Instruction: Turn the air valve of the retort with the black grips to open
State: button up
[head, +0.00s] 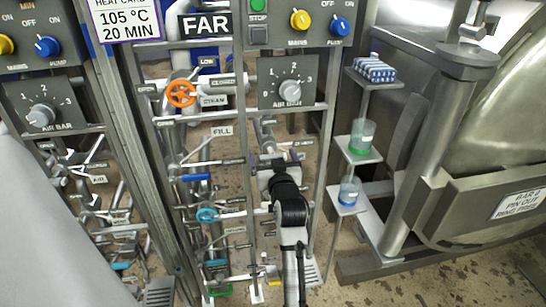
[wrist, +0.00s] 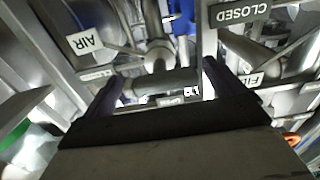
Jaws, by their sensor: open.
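My gripper (head: 272,160) is at the right-hand pipe rack under the FAR sign, below the dial marked AIR BAR. In the wrist view its two dark fingers (wrist: 160,88) are apart. A grey horizontal bar (wrist: 165,80) lies across the gap between them; I cannot tell whether the fingers touch it. An AIR label (wrist: 85,42) is just left of the fingers, and a CLOSED sign (wrist: 242,12) is at upper right. My wrist hides much of this valve in the head view. I cannot make out black grips.
An orange steam wheel (head: 181,93), a FILL label (head: 222,131) and a blue wheel (head: 207,215) are left of my gripper. Rack posts (head: 325,130) and shelves with beakers (head: 362,138) stand to the right, before a large steel vessel (head: 500,110). Another rack with an AIR label (head: 98,178) is far left.

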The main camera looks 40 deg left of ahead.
jog(key=shift+c, duration=0.4)
jog(key=c, duration=0.9)
jog(key=shift+n+b, duration=0.3)
jog(key=n+b, duration=0.2)
jog(key=shift+f+n, duration=0.15)
jog(key=shift+n, duration=0.25)
jog(key=n+b, duration=0.3)
jog(key=n, duration=0.2)
jog(key=shift+b, duration=0.3)
jog(key=n+b, duration=0.3)
jog(key=n, duration=0.2)
jog(key=n+b, duration=0.2)
jog(key=n, duration=0.2)
jog(key=shift+n, duration=0.4)
